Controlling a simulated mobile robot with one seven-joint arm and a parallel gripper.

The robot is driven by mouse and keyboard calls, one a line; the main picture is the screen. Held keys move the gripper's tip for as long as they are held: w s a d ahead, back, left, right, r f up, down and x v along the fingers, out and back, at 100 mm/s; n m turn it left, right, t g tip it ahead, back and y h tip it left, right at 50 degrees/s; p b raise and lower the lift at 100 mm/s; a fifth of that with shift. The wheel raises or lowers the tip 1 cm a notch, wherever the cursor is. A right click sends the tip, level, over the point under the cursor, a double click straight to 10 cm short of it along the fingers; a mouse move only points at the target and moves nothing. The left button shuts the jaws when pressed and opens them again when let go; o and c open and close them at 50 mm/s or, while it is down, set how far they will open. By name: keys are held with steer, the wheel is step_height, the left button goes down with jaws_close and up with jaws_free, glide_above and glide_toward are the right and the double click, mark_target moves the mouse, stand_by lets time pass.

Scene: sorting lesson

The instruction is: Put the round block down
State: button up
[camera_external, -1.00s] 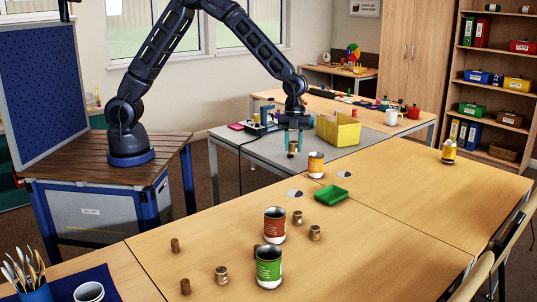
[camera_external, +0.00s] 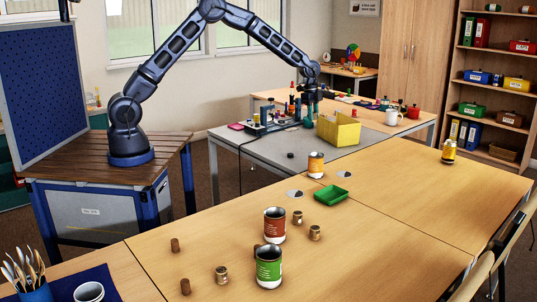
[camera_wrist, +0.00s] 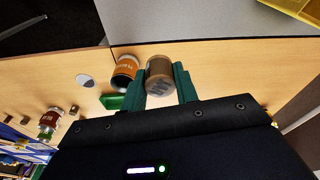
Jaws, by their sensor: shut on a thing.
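My gripper (camera_wrist: 160,88) has green fingers, and in the wrist view they are shut on a brown round block (camera_wrist: 159,72), one finger on each side. The block's flat, greyish end faces the camera. In the external view my gripper (camera_external: 309,113) is raised near the yellow bin (camera_external: 338,130), above the grey-topped table (camera_external: 262,165). The block cannot be made out clearly there. Other small brown blocks stand on the wooden table, two near the red can (camera_external: 297,217) (camera_external: 315,232) and several farther left (camera_external: 222,275).
On the wooden table (camera_external: 400,200) stand an orange can (camera_external: 316,164), a green tray (camera_external: 331,195), a red can (camera_external: 274,226) and a green can (camera_external: 268,268). A small dark disc (camera_external: 291,155) lies on the grey top. The wooden table's right part is largely clear.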

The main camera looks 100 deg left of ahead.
steer(key=s+a+n, duration=0.3)
steer(key=a+n, duration=0.1)
steer(key=a, duration=1.1)
steer(key=n+y, duration=0.1)
steer(key=n, duration=0.2)
glide_above(298, 141)
steer(key=shift+t, duration=0.3)
steer(key=f, duration=2)
steer(key=shift+s+d, duration=0.3)
steer(key=shift+d, duration=0.05)
steer(key=o, duration=0.9)
steer(key=shift+f, duration=0.1)
steer(key=shift+o, duration=0.2)
